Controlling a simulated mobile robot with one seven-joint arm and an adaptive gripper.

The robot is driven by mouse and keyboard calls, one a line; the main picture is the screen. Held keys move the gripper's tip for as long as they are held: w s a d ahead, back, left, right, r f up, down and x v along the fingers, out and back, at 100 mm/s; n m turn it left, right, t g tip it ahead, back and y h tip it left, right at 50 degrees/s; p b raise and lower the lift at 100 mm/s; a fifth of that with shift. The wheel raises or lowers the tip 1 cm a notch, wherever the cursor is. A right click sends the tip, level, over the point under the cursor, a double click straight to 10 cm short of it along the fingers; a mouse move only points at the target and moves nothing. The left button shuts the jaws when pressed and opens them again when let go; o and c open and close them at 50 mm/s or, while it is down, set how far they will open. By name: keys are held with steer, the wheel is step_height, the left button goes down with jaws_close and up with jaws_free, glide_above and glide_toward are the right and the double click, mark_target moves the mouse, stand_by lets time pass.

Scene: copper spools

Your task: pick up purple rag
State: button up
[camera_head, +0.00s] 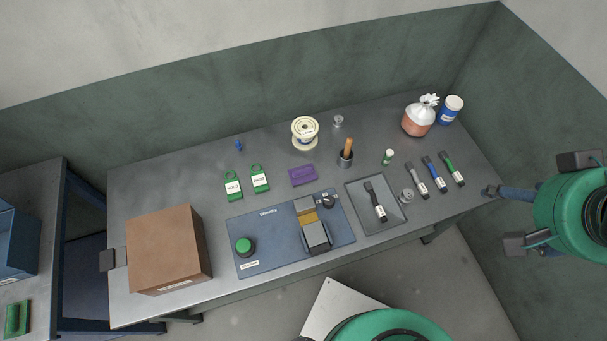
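The purple rag (302,175) is a small, flat, folded rectangle lying on the grey workbench (170,185), near its middle. It lies just behind the blue mat and to the right of the green tags. Nothing touches or covers it. My gripper (491,190) shows at the right, at the end of my green arm, near the bench's right end. It is far from the rag. Its fingers are not clear enough to tell whether they are open, and I see nothing held.
A blue mat (240,222) with a green button and a device lies in front of the rag. A grey tray (365,218) and a cardboard box (168,248) flank the mat.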

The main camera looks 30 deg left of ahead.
steer(key=o, duration=0.5)
steer(key=shift+w, duration=0.1)
steer(key=w+a+f+m+g+b, duration=0.1)
steer(key=w+a+f+m, duration=0.1)
steer(key=w+a+f, duration=0.35)
steer(key=w+a+f+m+g+y, duration=0.1)
steer(key=w+a+f, duration=0.2)
steer(key=w+a, duration=0.45)
steer(key=w+a+f+m+g+b, duration=0.15)
steer(key=w+a+f, duration=0.25)
steer(key=a, duration=0.5)
steer(key=a+f+m, duration=0.1)
steer(key=a+f, duration=0.7)
steer(key=s+a+f+m+g, duration=0.1)
steer(key=a+f+m, duration=0.1)
steer(key=a+f, duration=0.6)
steer(key=s+a+f+m+g+h, duration=0.1)
steer(key=a+f, duration=0.7)
steer(key=f, duration=0.2)
steer(key=shift+s+a+m, duration=0.15)
steer(key=shift+a+m, duration=0.05)
steer(key=shift+m, duration=0.05)
steer(key=shift+f, duration=0.1)
